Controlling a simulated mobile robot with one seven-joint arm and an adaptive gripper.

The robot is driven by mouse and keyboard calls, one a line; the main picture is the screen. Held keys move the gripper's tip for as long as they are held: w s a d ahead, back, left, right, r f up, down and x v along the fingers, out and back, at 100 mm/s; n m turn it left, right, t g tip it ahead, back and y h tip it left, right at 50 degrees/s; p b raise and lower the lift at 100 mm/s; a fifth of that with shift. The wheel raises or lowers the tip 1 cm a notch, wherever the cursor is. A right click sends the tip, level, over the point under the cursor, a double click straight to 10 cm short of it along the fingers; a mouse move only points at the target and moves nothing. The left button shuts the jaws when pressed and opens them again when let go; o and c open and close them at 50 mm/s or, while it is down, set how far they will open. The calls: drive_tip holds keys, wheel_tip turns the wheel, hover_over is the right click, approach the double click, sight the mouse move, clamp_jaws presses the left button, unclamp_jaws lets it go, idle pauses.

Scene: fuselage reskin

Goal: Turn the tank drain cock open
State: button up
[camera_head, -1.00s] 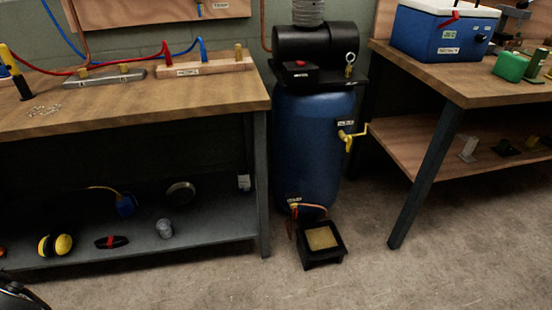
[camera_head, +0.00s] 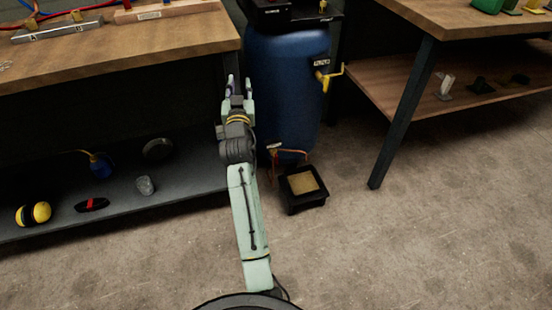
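The blue compressor tank (camera_head: 285,90) stands upright between the two benches. A small cock (camera_head: 274,154) with a white label sits low on its front left, and a thin copper-coloured tube runs from it toward a black tray (camera_head: 292,205). The cock's handle position is too small to tell. A yellow valve with a lever (camera_head: 328,77) and its own label sticks out of the tank's upper right side. My gripper (camera_head: 239,83) is raised in front of the left bench's right edge, left of the tank and above the cock. Its fingers are apart and nothing shows between them.
The left workbench (camera_head: 120,48) has a lower shelf (camera_head: 120,195) with yellow ear defenders (camera_head: 33,214) and other items. The right bench leg (camera_head: 405,115) stands right of the tank. The floor (camera_head: 400,240) in front is clear.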

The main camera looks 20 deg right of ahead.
drive_tip(key=w+d+f+g+h, duration=0.1)
drive_tip(key=d+f+h, duration=0.1)
drive_tip(key=d+f, duration=0.75)
drive_tip(key=n+y, duration=0.3)
drive_tip(key=y, duration=0.4)
approach(277, 160)
drive_tip(key=w+b, duration=0.9)
drive_tip(key=shift+w+a+f, duration=0.25)
drive_tip(key=shift+w+f, duration=0.1)
drive_tip(key=shift+w, duration=0.05)
drive_tip(key=shift+w+r+b, duration=0.25)
drive_tip(key=shift+w+b, duration=0.3)
clamp_jaws()
